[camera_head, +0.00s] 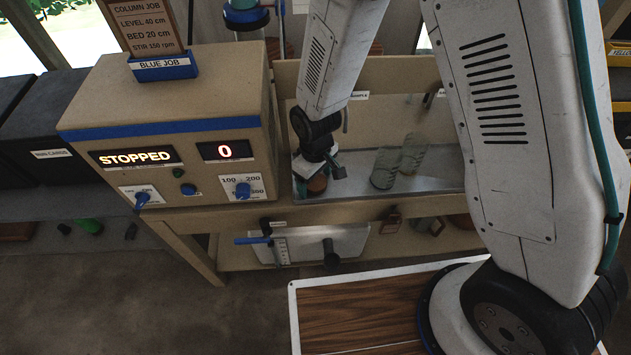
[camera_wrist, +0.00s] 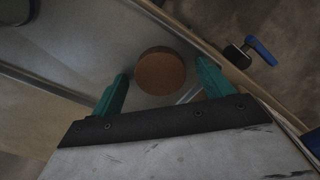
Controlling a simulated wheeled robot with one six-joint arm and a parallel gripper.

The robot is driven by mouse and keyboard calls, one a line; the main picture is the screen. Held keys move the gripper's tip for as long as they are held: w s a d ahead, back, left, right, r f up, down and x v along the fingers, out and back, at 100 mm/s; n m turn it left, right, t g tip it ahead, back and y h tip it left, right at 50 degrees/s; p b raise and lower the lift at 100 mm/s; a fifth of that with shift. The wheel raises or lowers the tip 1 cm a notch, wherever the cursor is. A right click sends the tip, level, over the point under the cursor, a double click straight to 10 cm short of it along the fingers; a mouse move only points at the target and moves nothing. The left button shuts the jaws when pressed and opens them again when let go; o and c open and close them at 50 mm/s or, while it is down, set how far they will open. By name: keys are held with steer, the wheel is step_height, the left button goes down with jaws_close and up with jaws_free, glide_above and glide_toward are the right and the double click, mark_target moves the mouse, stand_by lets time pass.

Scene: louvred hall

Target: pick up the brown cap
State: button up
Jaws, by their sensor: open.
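The brown cap (camera_wrist: 161,72) is a round, flat-topped disc in the wrist view, lying on a grey metal surface. It sits between and slightly beyond the tips of my gripper (camera_wrist: 162,82), whose two green fingers are spread apart with a gap on each side of the cap. In the head view the brown cap (camera_head: 317,184) shows small just below my gripper (camera_head: 322,172), partly hidden by it. My gripper is open and holds nothing. I cannot tell its exact height over the cap.
Two clear glass vessels (camera_head: 384,168) stand on the metal tray (camera_head: 440,182) to the right. A control box (camera_head: 190,130) reading STOPPED and 0 stands close on the left. A blue-handled valve (camera_wrist: 260,50) sticks out beyond the bench edge. A wooden-topped panel (camera_head: 355,305) lies in front.

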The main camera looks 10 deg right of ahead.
steer(key=c, duration=1)
steer(key=shift+r, duration=0.1)
steer(key=shift+c, duration=0.2)
